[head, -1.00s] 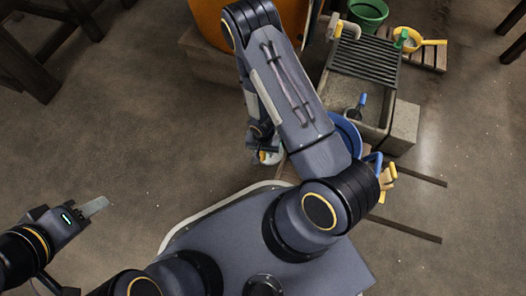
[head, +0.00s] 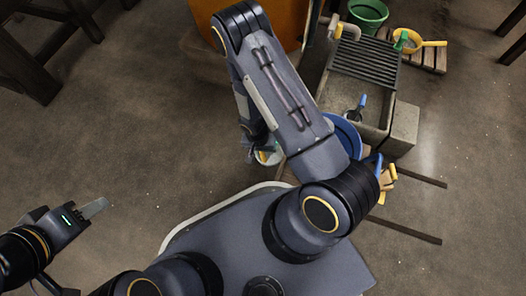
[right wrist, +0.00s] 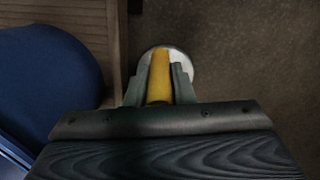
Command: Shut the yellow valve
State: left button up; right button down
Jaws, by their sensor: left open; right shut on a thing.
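In the right wrist view a yellow bar-like handle (right wrist: 160,80) stands between the fingers of my right gripper (right wrist: 160,66), which is shut on it. A pale round piece (right wrist: 186,62) shows behind the handle. I take the handle to be the yellow valve's, but the valve body is hidden. In the head view my right arm covers most of this spot; only a small pale and yellow part (head: 266,157) shows below the wrist. My left gripper (head: 97,206) is open and empty over bare floor at the left.
A stone sink (head: 357,95) with a dark ribbed drainer stands at the right. A large orange vessel (head: 285,22) is behind my right arm.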

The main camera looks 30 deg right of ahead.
jog(key=shift+w+a+f+g+h, duration=0.1)
jog(key=shift+g+h, duration=0.35)
jog(key=shift+g, duration=0.05)
jog(key=shift+w+a+g+h, duration=0.1)
jog(key=shift+g+h, duration=0.35)
jog(key=shift+g, duration=0.05)
jog(key=g+h, duration=0.2)
jog(key=g, duration=0.1)
jog(key=shift+w+f+h, duration=0.1)
jog(key=shift+f+h, duration=0.05)
jog(key=shift+h, duration=0.25)
jog(key=g+h, duration=0.3)
jog(key=shift+a+f+g, duration=0.1)
jog(key=shift+f+g, duration=0.15)
jog(key=shift+g, duration=0.05)
jog(key=shift+g+h, duration=1)
jog(key=shift+g, duration=0.4)
jog(key=shift+w, duration=0.1)
jog(key=c, duration=1.3)
grip_release()
jog(key=shift+o, duration=0.2)
